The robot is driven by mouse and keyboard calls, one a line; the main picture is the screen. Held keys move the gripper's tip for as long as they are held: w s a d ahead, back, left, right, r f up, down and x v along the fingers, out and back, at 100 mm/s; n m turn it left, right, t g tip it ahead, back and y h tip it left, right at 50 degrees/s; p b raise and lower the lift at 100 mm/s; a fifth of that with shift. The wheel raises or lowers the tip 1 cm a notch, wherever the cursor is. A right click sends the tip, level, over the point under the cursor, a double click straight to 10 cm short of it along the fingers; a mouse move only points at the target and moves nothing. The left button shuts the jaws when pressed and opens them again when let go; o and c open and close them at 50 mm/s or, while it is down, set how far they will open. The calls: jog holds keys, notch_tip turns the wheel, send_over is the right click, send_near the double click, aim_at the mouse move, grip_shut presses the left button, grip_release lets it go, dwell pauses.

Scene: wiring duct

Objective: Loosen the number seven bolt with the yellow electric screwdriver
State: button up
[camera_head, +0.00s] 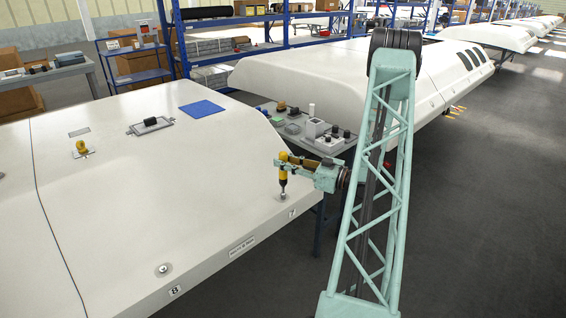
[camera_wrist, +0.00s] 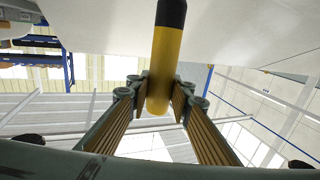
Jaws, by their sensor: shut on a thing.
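The yellow electric screwdriver (camera_head: 283,174) stands upright in the head view, held by my gripper (camera_head: 289,160). Its dark lower end reaches down to the number seven bolt (camera_head: 282,196) near the front right edge of the white panel (camera_head: 130,200). Tip and bolt look to be touching, but the exact fit is too small to tell. A label "7" (camera_head: 292,213) is beside the bolt. In the wrist view the screwdriver (camera_wrist: 166,65) shows yellow with a black end, and my gripper (camera_wrist: 160,95) is shut around its yellow body.
A second bolt (camera_head: 163,268) sits by a label "8" (camera_head: 175,290). A yellow-topped part (camera_head: 81,147), a black-handled plate (camera_head: 150,124) and a blue sheet (camera_head: 202,109) lie farther back on the panel. A grey table (camera_head: 310,135) with several small items stands behind my gripper.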

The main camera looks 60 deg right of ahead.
aim_at(282, 152)
dwell(1.0)
jog(key=shift+r+p, duration=1.4)
jog(key=shift+r, duration=1.6)
jog(key=shift+w, duration=0.2)
